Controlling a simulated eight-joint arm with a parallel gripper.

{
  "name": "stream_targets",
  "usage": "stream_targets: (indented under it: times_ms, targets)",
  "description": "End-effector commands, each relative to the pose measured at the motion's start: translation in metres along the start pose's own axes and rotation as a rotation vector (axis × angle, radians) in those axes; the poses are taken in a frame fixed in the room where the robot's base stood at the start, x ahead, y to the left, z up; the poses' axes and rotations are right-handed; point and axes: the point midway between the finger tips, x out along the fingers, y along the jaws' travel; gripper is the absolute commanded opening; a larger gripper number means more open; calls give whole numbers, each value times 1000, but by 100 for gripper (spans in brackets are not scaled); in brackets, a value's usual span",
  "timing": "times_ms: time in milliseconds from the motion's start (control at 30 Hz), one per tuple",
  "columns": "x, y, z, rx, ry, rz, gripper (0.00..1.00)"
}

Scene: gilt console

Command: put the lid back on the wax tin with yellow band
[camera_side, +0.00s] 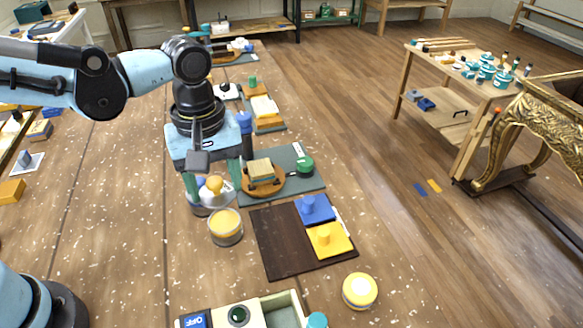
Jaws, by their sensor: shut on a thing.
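My gripper (213,188) points down over the table left of centre, its green fingers shut on a pale lid with a round yellow knob (214,184). Just below the lid is a grey, round shape (200,210), partly hidden by the fingers; I cannot tell whether they touch. A round silvery tin with a yellow top face (225,227) stands in front of the gripper, slightly to its right and apart from it. Another round tin with a yellow top (360,290) stands upright at the front right. I cannot clearly make out the bands on the tins.
A dark brown board (277,249) with blue (315,208) and yellow (328,240) knobbed pieces lies right of the silvery tin. Behind it, a grey-green mat (308,181) holds a round wooden board and a green item. A box with a green button (238,316) stands in front.

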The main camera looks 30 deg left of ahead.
Motion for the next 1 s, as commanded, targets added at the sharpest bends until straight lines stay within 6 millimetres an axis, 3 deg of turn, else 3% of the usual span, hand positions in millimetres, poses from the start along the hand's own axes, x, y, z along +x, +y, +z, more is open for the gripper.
stream_targets:
  times_ms: [700,1000]
  targets:
    - [53,0,-2,-3,0,0,30]
    - [63,0,-2,-3,0,0,30]
